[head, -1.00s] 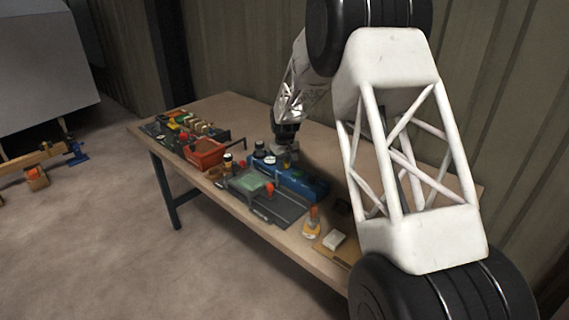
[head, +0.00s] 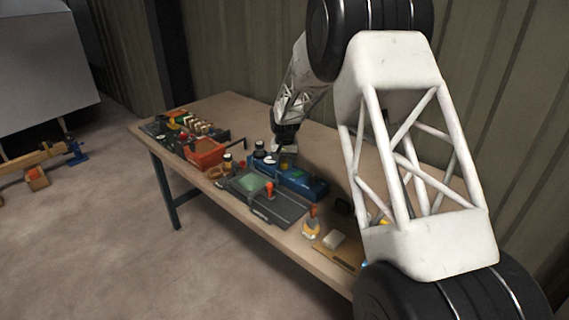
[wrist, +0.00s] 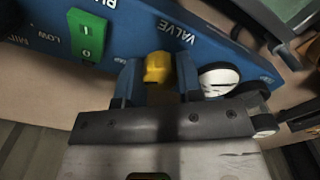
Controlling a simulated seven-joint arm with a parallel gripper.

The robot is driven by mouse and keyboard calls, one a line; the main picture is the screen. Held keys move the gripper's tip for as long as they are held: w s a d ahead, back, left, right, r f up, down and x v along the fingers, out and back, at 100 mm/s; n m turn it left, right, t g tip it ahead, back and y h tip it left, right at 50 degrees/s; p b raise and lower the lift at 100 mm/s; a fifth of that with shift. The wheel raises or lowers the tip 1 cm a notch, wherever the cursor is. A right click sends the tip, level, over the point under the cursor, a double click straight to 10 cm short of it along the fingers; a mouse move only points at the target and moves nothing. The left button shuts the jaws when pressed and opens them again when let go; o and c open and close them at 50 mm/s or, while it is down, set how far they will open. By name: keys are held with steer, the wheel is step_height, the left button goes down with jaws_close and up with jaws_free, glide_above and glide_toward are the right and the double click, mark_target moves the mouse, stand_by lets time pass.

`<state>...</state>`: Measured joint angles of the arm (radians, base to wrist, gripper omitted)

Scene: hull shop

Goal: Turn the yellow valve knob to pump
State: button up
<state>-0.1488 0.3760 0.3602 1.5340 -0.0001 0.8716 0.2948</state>
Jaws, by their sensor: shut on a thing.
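The yellow valve knob (wrist: 158,68) shows in the wrist view on a blue panel, below the printed word VALVE. My gripper (wrist: 158,80) is shut on the knob, with one blue finger on each side of it. The label for pump cannot be read in these frames.
A green switch (wrist: 88,36) and a white-faced gauge (wrist: 218,80) flank the knob. An orange bin (head: 205,155) stands left of the blue unit on the bench (head: 240,105).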

mark_target(285, 162)
steer(key=o, duration=0.9)
steer(key=shift+r, duration=0.1)
steer(key=shift+r, duration=3.8)
steer(key=shift+r, duration=0.1)
